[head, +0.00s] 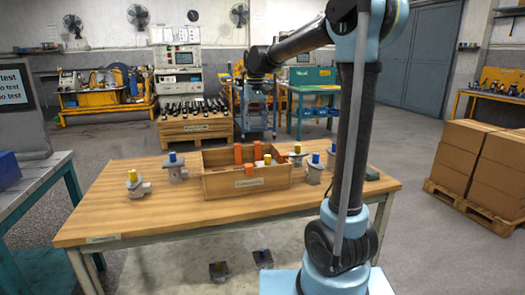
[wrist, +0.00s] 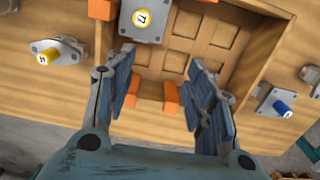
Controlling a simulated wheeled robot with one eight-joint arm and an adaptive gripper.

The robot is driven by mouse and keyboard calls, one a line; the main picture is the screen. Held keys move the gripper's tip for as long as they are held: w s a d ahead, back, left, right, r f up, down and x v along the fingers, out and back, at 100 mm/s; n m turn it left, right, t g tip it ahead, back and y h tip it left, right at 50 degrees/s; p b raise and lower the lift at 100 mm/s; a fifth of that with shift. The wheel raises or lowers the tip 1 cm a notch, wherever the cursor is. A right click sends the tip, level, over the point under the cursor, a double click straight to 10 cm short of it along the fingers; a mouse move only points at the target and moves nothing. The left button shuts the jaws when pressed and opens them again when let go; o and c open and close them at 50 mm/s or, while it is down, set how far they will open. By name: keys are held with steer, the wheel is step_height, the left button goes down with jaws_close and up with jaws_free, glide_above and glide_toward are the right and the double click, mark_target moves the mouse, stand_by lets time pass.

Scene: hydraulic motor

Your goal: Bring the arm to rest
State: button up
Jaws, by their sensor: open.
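My gripper (wrist: 162,78) is open in the wrist view, its two blue-grey fingers spread apart with nothing held between them. It points down over the wooden crate (wrist: 248,75), whose inside shows empty square compartments. Two orange pieces (wrist: 171,98) show between the fingers, below them at the crate's near side. In the head view my arm is raised at the right and reaches left above the table; I cannot make out the fingers there clearly.
Stacked cardboard boxes (head: 470,155) are at the right. The table's front left is clear.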

steer(key=s+d+f+m+t, duration=0.1)
steer(key=s+d+f, duration=0.2)
steer(key=s+d, duration=0.45)
steer(key=s+d+f, duration=0.3)
steer(key=s+d, duration=0.4)
steer(key=s, duration=0.2)
steer(key=s+d+f+m, duration=0.1)
steer(key=s+d+f, duration=0.2)
steer(key=s+f, duration=0.5)
steer(key=s+d+f+m+t, duration=0.1)
steer(key=s+d+f, duration=0.3)
steer(key=s+f, duration=0.4)
steer(key=shift+s+t, duration=0.2)
steer(key=shift+t, duration=0.1)
